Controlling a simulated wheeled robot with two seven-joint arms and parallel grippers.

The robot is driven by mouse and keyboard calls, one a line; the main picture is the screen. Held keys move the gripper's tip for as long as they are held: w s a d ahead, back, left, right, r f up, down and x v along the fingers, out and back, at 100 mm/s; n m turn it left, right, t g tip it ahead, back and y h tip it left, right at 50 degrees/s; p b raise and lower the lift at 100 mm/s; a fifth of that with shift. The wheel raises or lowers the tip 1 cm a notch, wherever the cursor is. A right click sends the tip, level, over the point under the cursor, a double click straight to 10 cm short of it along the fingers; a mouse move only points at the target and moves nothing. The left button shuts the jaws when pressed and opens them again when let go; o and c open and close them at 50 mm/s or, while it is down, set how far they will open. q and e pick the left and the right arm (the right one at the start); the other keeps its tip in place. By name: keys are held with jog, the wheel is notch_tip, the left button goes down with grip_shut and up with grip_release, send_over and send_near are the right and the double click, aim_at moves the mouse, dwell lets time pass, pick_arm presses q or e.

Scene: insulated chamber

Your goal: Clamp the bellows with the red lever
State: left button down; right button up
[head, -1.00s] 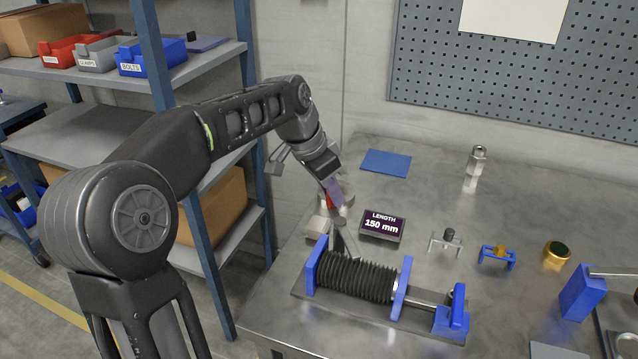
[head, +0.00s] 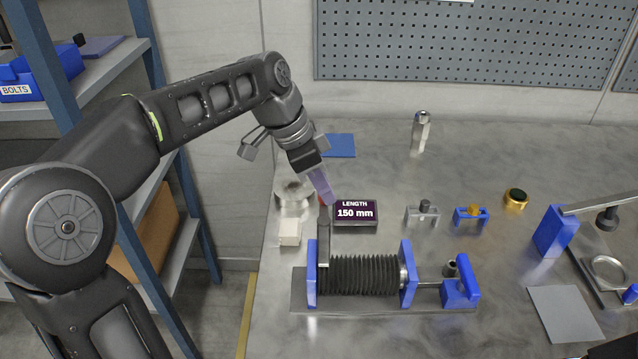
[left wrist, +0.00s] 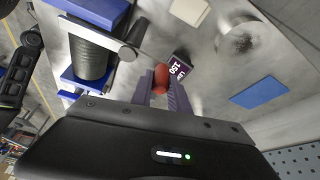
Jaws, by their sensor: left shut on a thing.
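The black ribbed bellows (head: 365,275) lies in a fixture between blue end plates (head: 406,272) on the bench; it also shows in the left wrist view (left wrist: 91,62). A grey lever bar (head: 323,243) stands at its left end, with a red knob (left wrist: 161,78) at its tip. My left gripper (head: 324,193) reaches down from behind the fixture. Its purple fingers (left wrist: 161,92) are shut on the red knob, one on each side. In the head view the fingers hide most of the knob. My right gripper is in neither current view.
A display (head: 355,213) reading LENGTH 150 mm stands right beside the gripper. A pale block (head: 290,232) and a round metal piece (head: 293,196) lie left of it. Small clamps (head: 422,215) and a gold ring (head: 515,198) stand right.

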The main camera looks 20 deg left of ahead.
dwell(0.3)
pick_arm(q)
jog(key=c, duration=1.3)
grip_release()
jog(key=shift+d, duration=0.1)
jog(key=shift+o, duration=0.2)
jog(key=v, duration=0.7)
jog(key=shift+r, duration=0.35)
